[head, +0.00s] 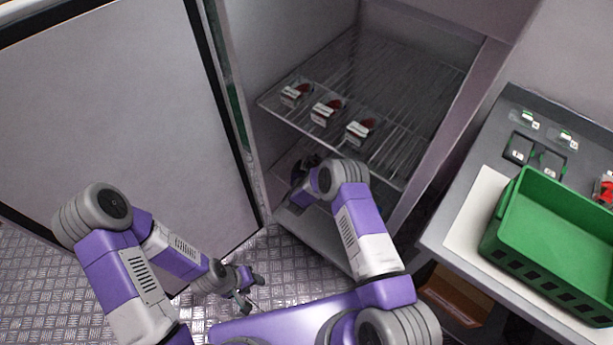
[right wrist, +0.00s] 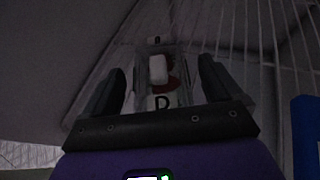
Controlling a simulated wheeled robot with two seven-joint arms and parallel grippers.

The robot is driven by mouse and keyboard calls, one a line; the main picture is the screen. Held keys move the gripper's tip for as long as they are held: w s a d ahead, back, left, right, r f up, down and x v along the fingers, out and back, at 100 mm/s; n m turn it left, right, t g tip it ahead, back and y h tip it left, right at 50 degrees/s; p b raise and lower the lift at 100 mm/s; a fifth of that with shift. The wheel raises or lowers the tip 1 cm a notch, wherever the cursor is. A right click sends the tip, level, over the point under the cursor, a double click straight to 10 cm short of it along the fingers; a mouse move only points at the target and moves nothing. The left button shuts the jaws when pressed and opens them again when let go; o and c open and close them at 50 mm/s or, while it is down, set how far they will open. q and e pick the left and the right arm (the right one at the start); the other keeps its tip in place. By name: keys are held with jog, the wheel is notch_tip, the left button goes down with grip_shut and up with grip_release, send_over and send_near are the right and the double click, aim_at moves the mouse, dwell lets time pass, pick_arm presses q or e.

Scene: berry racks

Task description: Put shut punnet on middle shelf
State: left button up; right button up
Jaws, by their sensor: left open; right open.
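A clear punnet (right wrist: 157,72) with a white label and something red inside sits between the fingers of my right gripper (right wrist: 163,82) in the right wrist view. The fingers are open, with a gap on both sides of it. In the head view my right arm reaches into the open cabinet below the upper wire rack (head: 390,165); the punnet there is hidden by my arm and the rack. Three similar punnets stand in a row on that rack: left (head: 294,93), middle (head: 326,111) and right (head: 360,130). My left gripper (head: 250,290) is open and empty above the floor.
The cabinet door (head: 120,100) stands open at left. A green crate (head: 560,215) stands on a counter at right, beside dark trays and small labelled items (head: 530,120). The upper rack is bare behind the punnets. The cabinet's right wall (head: 445,130) is near my right arm.

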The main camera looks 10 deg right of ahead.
jog(key=p+v, duration=0.3)
jog(key=v, duration=0.6)
jog(key=shift+s+a+r, duration=0.15)
jog(key=shift+s+r, duration=0.05)
jog(key=shift+s, duration=0.1)
jog(key=shift+s+a+r, duration=0.1)
jog(key=shift+s+a, duration=0.1)
jog(key=shift+s, duration=0.1)
